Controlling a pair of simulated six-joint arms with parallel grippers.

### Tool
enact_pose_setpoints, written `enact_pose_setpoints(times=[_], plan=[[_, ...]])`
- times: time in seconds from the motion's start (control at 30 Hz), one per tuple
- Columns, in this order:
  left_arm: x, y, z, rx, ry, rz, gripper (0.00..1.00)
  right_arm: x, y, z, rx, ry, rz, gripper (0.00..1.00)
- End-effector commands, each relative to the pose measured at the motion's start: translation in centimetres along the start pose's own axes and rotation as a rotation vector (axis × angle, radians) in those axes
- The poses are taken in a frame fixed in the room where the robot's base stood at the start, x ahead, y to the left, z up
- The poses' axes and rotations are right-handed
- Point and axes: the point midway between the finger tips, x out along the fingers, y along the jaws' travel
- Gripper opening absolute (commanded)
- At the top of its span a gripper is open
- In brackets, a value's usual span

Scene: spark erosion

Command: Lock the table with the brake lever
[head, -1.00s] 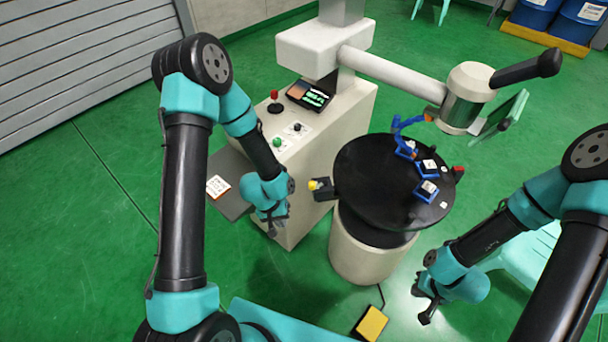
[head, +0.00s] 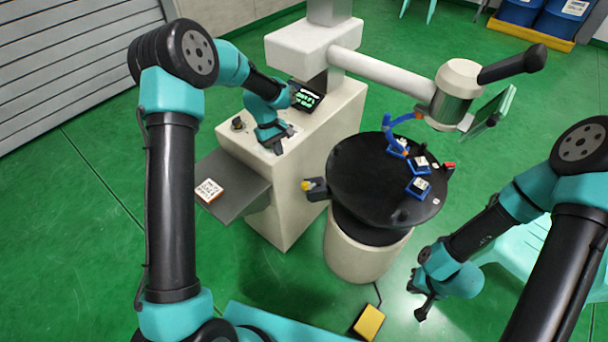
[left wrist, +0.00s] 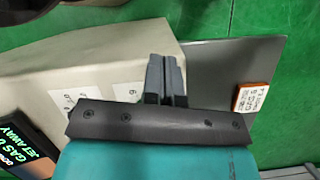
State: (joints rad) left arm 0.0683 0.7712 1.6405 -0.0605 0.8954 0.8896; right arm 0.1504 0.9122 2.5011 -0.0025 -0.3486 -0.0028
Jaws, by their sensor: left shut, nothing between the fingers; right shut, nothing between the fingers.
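A round black table (head: 352,190) stands on a cream drum. A short black piece with a yellow tip (head: 308,185) sticks out at its left edge, and a red-tipped piece (head: 449,166) shows at its right edge. I cannot tell which part is the brake lever. My left gripper (head: 277,146) is shut and empty, over the console top left of the table. In the left wrist view its fingers (left wrist: 165,60) lie together above the console. My left arm hides most console controls. My right gripper (head: 422,312) is shut and empty, low at the table's right.
Blue fixtures (head: 418,188) sit on the table. A machine arm (head: 390,75) hangs behind it. A yellow pedal (head: 369,322) lies in front.

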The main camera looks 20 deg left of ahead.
Motion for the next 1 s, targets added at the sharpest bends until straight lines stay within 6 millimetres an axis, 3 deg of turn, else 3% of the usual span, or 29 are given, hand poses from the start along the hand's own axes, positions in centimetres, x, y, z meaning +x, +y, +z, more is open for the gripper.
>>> enact_pose_setpoints(times=[0.2, 0.63, 0.83, 1.0], plan=[[-1.3, 1.3, -0.1, -0.115, -0.027, -0.02, 0.0, 0.0, 0.0, 0.0, 0.0, 0.0, 0.0, 0.0], [-1.1, 1.3, -0.1, -0.122, -0.029, -0.023, 0.0, 0.0, 0.0, 0.0, 0.0, 0.0, 0.0, 0.0], [0.4, 1.3, 0.0, -0.121, -0.03, -0.023, 0.0, 0.0, 0.0, 0.0, 0.0, 0.0, 0.0, 0.0], [3.0, 1.2, 0.1, -0.121, -0.03, -0.024, 0.0, 0.0, 0.0, 0.0, 0.0, 0.0, 0.0, 0.0]])
